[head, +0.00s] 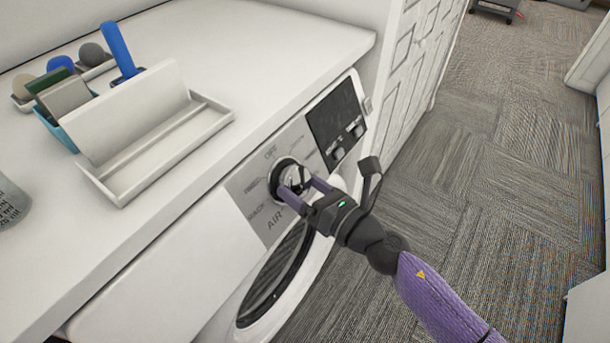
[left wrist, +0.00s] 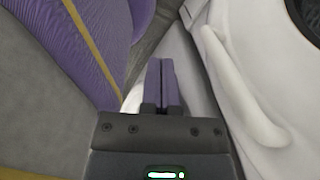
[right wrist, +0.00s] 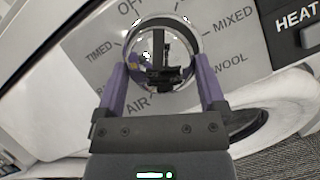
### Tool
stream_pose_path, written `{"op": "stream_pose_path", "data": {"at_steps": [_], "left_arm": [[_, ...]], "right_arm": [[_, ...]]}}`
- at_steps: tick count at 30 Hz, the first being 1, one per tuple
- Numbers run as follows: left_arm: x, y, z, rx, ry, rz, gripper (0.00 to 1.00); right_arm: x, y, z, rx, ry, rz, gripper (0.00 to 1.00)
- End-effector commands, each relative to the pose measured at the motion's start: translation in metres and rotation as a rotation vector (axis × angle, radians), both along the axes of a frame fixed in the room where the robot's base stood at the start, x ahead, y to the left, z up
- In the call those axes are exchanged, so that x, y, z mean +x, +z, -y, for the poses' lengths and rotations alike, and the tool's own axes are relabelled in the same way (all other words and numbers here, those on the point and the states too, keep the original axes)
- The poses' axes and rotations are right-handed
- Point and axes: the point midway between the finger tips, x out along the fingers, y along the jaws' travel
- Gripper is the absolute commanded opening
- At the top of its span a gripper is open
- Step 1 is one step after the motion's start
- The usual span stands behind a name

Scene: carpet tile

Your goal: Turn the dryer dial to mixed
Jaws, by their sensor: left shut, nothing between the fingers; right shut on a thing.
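The round chrome dial (head: 286,174) sits on the grey control panel of the white dryer in the head view. In the right wrist view the dial (right wrist: 163,45) is ringed by printed words, with MIXED at its upper right, TIMED at its left and AIR below. My right gripper (head: 298,189) has one purple finger on each side of the dial and is shut on it. Its fingers (right wrist: 158,68) also show in the right wrist view. I cannot tell which word the dial points to. My left gripper (left wrist: 160,62) is shut and empty, beside a white surface.
A white tray (head: 205,128) with upright panels and a blue-handled brush (head: 118,48) lie on the white top. A dark display (head: 335,115) is right of the dial. Open carpet (head: 500,170) lies to the right.

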Motion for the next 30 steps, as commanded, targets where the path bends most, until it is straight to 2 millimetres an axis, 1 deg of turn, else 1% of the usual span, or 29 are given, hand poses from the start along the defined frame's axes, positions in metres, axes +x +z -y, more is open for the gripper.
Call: {"op": "stream_pose_path", "data": {"at_steps": [1, 7, 11, 15, 21, 30], "left_arm": [[0.003, 0.011, 0.005, -0.009, 0.002, 0.008, 0.0], [0.014, 0.034, 0.022, -0.037, 0.008, 0.04, 0.0], [0.023, 0.049, 0.029, -0.05, 0.011, 0.06, 0.0], [0.029, 0.065, 0.028, -0.049, 0.007, 0.073, 0.0], [0.031, 0.087, 0.027, -0.044, 0.006, 0.075, 0.0], [0.03, 0.111, 0.027, -0.041, 0.01, 0.072, 0.0]], "right_arm": [[-0.001, 0.006, -0.001, 0.023, -0.019, -0.031, 0.31], [-0.002, 0.007, -0.002, 0.121, -0.105, -0.168, 0.31], [-0.003, 0.008, -0.003, 0.186, -0.162, -0.257, 0.31], [-0.003, 0.009, -0.004, 0.255, -0.222, -0.352, 0.31], [-0.004, 0.01, -0.006, 0.348, -0.304, -0.48, 0.31], [-0.004, 0.01, -0.007, 0.457, -0.399, -0.63, 0.31]]}}
